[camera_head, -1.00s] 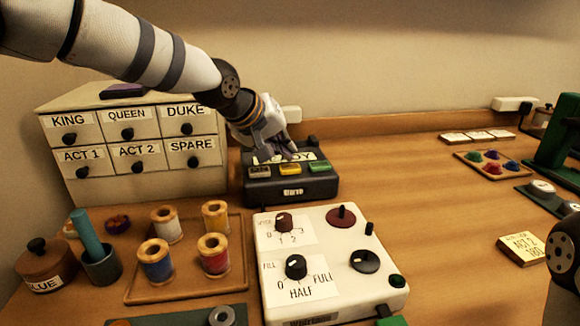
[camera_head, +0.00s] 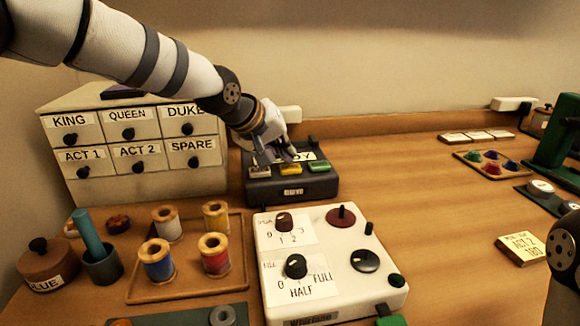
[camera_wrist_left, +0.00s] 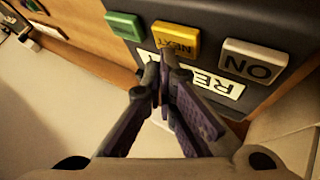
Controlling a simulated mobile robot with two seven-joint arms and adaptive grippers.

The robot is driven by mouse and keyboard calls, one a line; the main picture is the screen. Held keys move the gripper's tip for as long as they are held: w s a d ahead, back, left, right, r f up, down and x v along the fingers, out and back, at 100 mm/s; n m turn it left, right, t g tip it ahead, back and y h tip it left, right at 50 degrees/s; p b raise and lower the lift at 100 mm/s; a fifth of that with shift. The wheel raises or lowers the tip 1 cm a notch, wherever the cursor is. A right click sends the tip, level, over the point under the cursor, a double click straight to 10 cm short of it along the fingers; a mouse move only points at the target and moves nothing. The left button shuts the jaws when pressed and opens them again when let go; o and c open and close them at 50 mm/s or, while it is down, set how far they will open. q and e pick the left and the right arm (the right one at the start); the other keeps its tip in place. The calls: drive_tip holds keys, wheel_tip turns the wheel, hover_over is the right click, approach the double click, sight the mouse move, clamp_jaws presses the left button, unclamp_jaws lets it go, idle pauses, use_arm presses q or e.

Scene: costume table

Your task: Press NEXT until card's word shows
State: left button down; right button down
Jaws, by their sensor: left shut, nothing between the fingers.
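A dark box (camera_head: 290,186) stands at the back middle with a row of buttons: a grey ON button (camera_wrist_left: 253,58), a yellow NEXT button (camera_wrist_left: 176,38) and a green button (camera_wrist_left: 124,25). Its white display (camera_wrist_left: 222,88) is partly hidden by my left gripper; "RE" shows in the wrist view and "DY" in the head view. My left gripper (camera_wrist_left: 164,72) is shut and empty, its tips over the display beside the NEXT button. Whether they touch the box I cannot tell. A cream card (camera_head: 521,247) at the right reads "ACT 2", with other lines too small to read. My right gripper is out of view.
A drawer cabinet (camera_head: 95,185) stands left of the box. A white panel with knobs (camera_head: 345,290) lies in front of it. A tray of thread spools (camera_head: 190,285) and a glue pot (camera_head: 45,265) are at the left.

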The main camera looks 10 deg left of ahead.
sight(286, 166)
use_arm(q)
drive_tip(key=shift+f, duration=0.55)
idle(0.7)
drive_tip(key=shift+r, duration=0.95)
drive_tip(key=shift+r, duration=2.5)
